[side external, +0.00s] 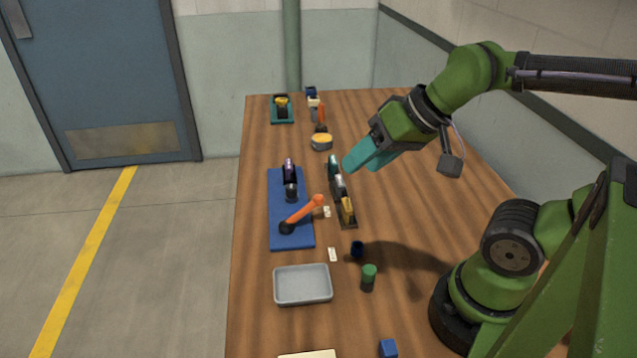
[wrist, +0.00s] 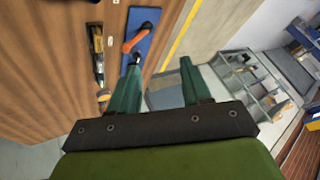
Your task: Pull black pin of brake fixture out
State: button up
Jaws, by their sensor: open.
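A blue base plate (side external: 277,232) lies along the left of the table. It bears an orange lever (side external: 303,213) with a black round hub (side external: 287,227), and a dark upright part with a purple top (side external: 289,171). I cannot tell for sure which part is the black pin. The plate (wrist: 153,17) and orange lever (wrist: 133,42) also show in the wrist view, beyond my fingers. My gripper (side external: 352,164) has teal fingers and is above the table, right of the plate and apart from it. In the wrist view, my gripper (wrist: 160,63) is open with nothing seen between its fingers.
A narrow dark rack (side external: 345,224) with teal, grey and yellow parts stands right of the plate, near my fingers. A yellow-topped round piece (side external: 321,142) and a teal-based fixture (side external: 282,117) are farther back.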

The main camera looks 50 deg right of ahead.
jog(key=shift+o, duration=0.4)
jog(key=shift+w+f, duration=0.1)
jog(key=shift+f, duration=0.3)
jog(key=n+g+h, duration=0.2)
jog(key=n+g, duration=0.2)
jog(key=g, duration=0.3)
send_over(291, 187)
notch_tip(291, 187, down, 5)
notch_tip(291, 187, down, 16)
jog(key=shift+r, duration=0.2)
jog(key=shift+c, duration=0.2)
grip_shut()
